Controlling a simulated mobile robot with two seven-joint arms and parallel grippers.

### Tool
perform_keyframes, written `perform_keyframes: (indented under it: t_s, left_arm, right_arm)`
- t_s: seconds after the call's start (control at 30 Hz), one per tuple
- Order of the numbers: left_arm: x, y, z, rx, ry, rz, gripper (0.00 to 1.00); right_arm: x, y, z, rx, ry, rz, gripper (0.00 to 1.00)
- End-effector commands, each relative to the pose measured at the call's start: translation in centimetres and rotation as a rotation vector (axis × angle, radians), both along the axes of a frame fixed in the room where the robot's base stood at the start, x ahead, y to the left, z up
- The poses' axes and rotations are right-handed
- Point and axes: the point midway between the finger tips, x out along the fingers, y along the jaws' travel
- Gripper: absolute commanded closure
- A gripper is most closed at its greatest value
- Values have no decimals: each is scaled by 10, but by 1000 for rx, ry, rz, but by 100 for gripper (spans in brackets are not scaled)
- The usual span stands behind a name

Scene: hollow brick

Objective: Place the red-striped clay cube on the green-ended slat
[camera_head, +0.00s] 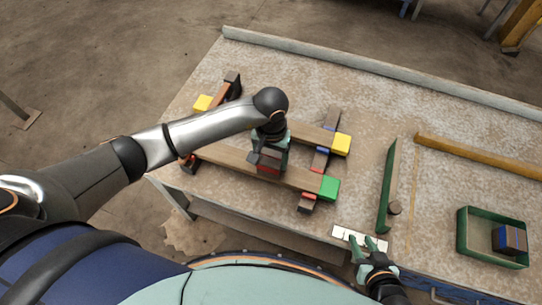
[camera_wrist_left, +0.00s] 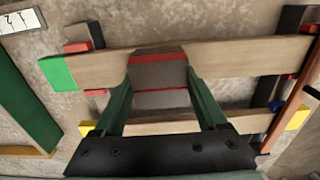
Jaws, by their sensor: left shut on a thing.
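The red-striped clay cube (camera_wrist_left: 160,72) is grey-brown with red bands. It sits between the fingers of my left gripper (camera_wrist_left: 160,98), which is shut on it. In the head view, my left gripper (camera_head: 268,156) is over the middle of the green-ended slat (camera_head: 300,178), with the cube (camera_head: 268,169) low between its fingers. In the left wrist view the cube covers part of this slat (camera_wrist_left: 100,68); whether it touches the slat cannot be told. The green end (camera_head: 329,188) points right. My right gripper (camera_head: 367,247) is open and empty at the table's front edge.
A yellow-ended slat (camera_head: 312,134) lies behind, roughly parallel. Both slats rest across darker crosspieces (camera_head: 321,158). A green-sided bar (camera_head: 386,195) and a long wooden bar (camera_head: 475,155) lie to the right. A green tray (camera_head: 465,240) holds a blue block (camera_head: 508,240). A white marked card (camera_head: 355,238) lies near the right gripper.

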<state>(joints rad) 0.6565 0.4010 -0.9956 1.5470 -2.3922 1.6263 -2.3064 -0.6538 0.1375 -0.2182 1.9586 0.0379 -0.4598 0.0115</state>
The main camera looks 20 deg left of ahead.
Motion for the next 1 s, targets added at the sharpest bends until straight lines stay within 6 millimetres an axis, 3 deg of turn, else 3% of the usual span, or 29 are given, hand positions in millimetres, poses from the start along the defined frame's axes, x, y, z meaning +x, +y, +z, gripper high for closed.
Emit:
perform_keyframes:
  t_s: [0.33, 0.37, 0.57, 0.87, 1.0]
  left_arm:
    - [1, 0, -4, 0, -3, 0, 81]
    - [1, 0, -3, 0, -2, 0, 23]
    - [0, 0, -3, 0, -1, 1, 1]
    - [0, 0, 0, -1, 0, 1, 0]
    - [2, 0, 15, -1, -5, 0, 0]
  right_arm:
    - [0, 0, -5, 0, -1, 0, 61]
    - [0, 1, -4, 1, 0, 1, 61]
    - [0, 1, -2, 2, 0, 1, 61]
    - [1, 2, 1, 3, 0, 1, 61]
    - [1, 1, 4, 3, -8, 1, 61]
